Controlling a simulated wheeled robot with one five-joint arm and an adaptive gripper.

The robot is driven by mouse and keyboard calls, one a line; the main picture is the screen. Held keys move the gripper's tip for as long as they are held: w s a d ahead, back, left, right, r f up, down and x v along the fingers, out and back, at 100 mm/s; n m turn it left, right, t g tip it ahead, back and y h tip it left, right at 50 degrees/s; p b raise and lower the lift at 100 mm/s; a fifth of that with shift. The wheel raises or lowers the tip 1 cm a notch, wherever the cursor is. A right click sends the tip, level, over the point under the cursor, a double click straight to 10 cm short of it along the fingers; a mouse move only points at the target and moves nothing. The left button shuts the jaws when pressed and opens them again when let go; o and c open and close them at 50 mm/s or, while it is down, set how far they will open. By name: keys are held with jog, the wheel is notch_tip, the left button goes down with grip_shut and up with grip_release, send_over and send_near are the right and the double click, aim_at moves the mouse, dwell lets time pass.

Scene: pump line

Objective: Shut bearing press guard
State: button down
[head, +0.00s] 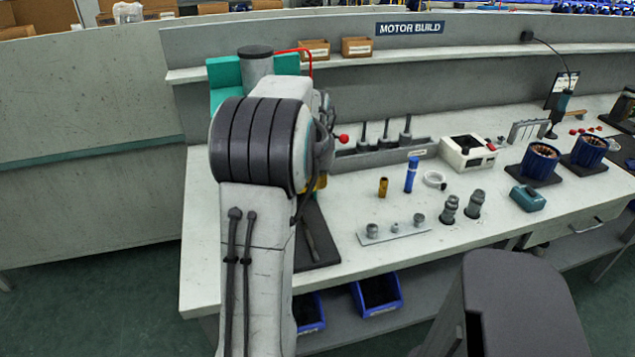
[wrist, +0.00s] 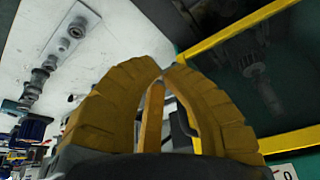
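The bearing press is a teal machine (head: 226,80) with a grey cylinder on top, at the left end of the bench in the head view. My arm hides most of it. In the wrist view the guard is a dark see-through panel (wrist: 238,85) in a yellow frame (wrist: 245,22), to the right of my gripper. My gripper (wrist: 162,72) has ribbed yellow fingers whose tips come together at the frame's near upper corner. I see nothing held between them. Whether the tips touch the frame is unclear. In the head view the gripper is hidden behind my arm.
A red-knobbed lever (head: 343,138) stands out right of the press. A grey tool rack (head: 385,154), a plate with metal parts (head: 395,231) and a white box (head: 466,153) stand farther right. A dark mat (head: 316,238) lies at the bench front. Blue bins (head: 377,293) sit below.

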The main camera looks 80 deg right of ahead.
jog(key=v, duration=0.8)
jog(key=shift+s+b, duration=0.3)
jog(key=shift+b, duration=0.1)
jog(key=shift+d+r, duration=0.1)
jog(key=shift+d, duration=0.05)
jog(key=a+f+y, duration=0.3)
jog(key=a+f, duration=0.6)
jog(key=a, duration=0.2)
jog(key=w+a+r+n+t+p, duration=0.1)
jog(key=w+a+n, duration=0.3)
jog(key=a, duration=0.7)
jog(key=w+a+r+n+t+y+p, duration=0.1)
jog(key=w+a+r+n, duration=0.2)
jog(key=a+n, duration=0.4)
jog(key=w+a+r+n+t+p, duration=0.1)
jog(key=w+a+n, duration=0.4)
jog(key=a, duration=1.1)
jog(key=shift+w+a+r+n+p, duration=0.3)
jog(key=shift+w+r+p, duration=0.25)
jog(key=shift+w, duration=0.1)
